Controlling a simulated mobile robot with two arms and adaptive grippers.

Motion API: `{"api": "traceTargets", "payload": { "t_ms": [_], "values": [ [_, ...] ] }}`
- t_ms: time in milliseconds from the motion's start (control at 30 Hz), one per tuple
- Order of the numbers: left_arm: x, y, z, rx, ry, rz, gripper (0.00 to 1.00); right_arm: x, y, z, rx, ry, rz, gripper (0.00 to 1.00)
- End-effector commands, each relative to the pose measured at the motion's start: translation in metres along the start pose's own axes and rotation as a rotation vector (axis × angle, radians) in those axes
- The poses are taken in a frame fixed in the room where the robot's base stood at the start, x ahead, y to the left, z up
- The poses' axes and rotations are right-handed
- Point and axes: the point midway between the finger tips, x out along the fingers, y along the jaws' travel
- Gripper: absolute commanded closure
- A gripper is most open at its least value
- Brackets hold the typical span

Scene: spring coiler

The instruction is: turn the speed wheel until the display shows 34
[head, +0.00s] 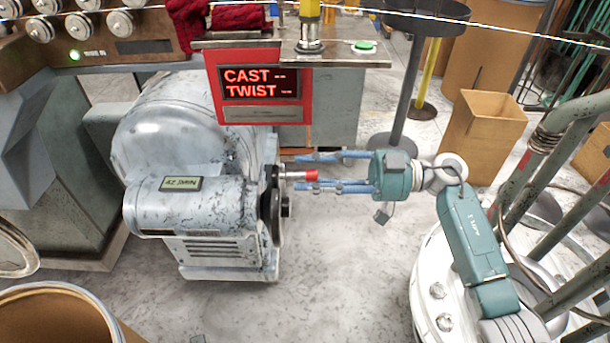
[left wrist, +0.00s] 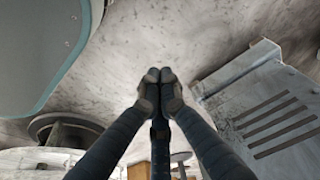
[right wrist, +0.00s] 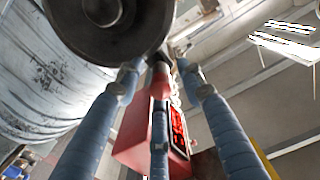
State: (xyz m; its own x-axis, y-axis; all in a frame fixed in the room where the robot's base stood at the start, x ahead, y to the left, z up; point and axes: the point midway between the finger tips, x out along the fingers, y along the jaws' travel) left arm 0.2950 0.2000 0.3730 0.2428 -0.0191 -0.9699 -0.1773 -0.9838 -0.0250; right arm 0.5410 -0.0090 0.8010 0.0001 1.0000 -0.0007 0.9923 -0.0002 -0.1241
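The speed wheel (head: 275,205) is a dark disc on the right end of the grey machine, seen nearly edge-on, with a red handle (head: 312,175) sticking out to the right. My right gripper (head: 308,172) is open, its blue fingers spread on both sides of the handle. In the right wrist view the wheel (right wrist: 105,25) is close, and the red handle (right wrist: 159,72) lies between the fingers; I cannot tell whether they touch it. The red display (head: 260,82) reads "CAST --" and "TWIST --". My left gripper (left wrist: 160,85) has its fingertips together with nothing visible between them.
A small plate (head: 181,184) on the grey machine (head: 195,135) has lettering too small to read surely. A green button (head: 364,46) sits on the shelf above. Cardboard boxes (head: 483,137) and a dark stand (head: 402,95) are at right. The floor below the wheel is clear.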

Motion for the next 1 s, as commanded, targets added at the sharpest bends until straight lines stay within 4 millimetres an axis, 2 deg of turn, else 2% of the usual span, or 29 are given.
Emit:
{"api": "traceTargets", "payload": {
  "t_ms": [133,400,467,600,867,1000],
  "values": [
    [-0.002,0.000,-0.001,0.000,0.002,0.000,1.00,0.009,0.000,0.000,-0.001,0.000,0.000,0.62],
    [-0.003,0.000,-0.003,0.000,0.005,0.000,1.00,0.011,0.000,0.000,-0.001,0.000,0.000,0.62],
    [-0.003,0.000,-0.003,0.000,0.005,0.000,1.00,0.011,0.000,0.000,-0.001,0.000,0.000,0.72],
    [-0.003,0.000,-0.003,0.000,0.004,0.000,1.00,0.011,0.000,0.000,-0.001,0.000,0.000,1.00],
    [-0.004,0.000,-0.003,0.000,0.005,0.000,1.00,0.010,0.001,0.000,0.000,-0.001,0.000,1.00],
    [0.017,0.000,0.015,0.001,-0.024,0.000,1.00,0.010,0.006,-0.003,0.002,-0.002,0.000,1.00]
  ]
}}
